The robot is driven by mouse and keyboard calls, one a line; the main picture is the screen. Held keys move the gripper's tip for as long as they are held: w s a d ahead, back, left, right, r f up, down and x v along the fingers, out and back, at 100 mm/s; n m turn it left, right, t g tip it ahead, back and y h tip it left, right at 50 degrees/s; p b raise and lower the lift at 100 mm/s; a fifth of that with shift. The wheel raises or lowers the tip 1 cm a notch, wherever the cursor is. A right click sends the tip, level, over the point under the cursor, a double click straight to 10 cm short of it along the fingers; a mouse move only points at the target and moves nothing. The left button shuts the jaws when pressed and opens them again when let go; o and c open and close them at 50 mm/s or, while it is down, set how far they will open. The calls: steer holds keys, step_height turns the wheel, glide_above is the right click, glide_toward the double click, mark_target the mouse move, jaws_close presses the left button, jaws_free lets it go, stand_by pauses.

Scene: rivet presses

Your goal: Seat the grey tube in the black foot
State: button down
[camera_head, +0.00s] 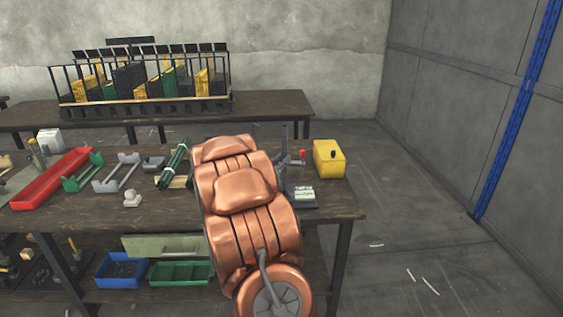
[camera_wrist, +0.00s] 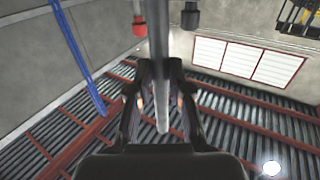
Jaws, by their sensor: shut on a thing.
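The grey tube (camera_wrist: 159,70) runs down the middle of the wrist view, between the two dark fingers of my gripper (camera_wrist: 158,98), which is shut on it. The tube's far end leaves the picture at the top. In the head view my copper arm hides the gripper. I cannot make out the black foot for certain in either view. A dark upright post (camera_head: 284,142) shows just right of my arm in the head view; I cannot tell whether it is the tube or part of a press.
A red knob (camera_head: 302,154) and yellow box (camera_head: 329,159) stand right of my arm on the wooden table (camera_head: 335,201). Left are green rods (camera_head: 174,163), a grey bracket (camera_head: 117,174), green bracket (camera_head: 83,173) and red tray (camera_head: 50,180). The floor at right is mostly free.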

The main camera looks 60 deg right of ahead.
steer(key=shift+f+b, duration=0.7)
steer(key=shift+f, duration=1.05)
steer(key=c, duration=1)
jaws_free()
steer(key=s+a, duration=0.1)
steer(key=a, duration=1.1)
steer(key=shift+s, duration=0.4)
steer(key=shift+d, duration=0.1)
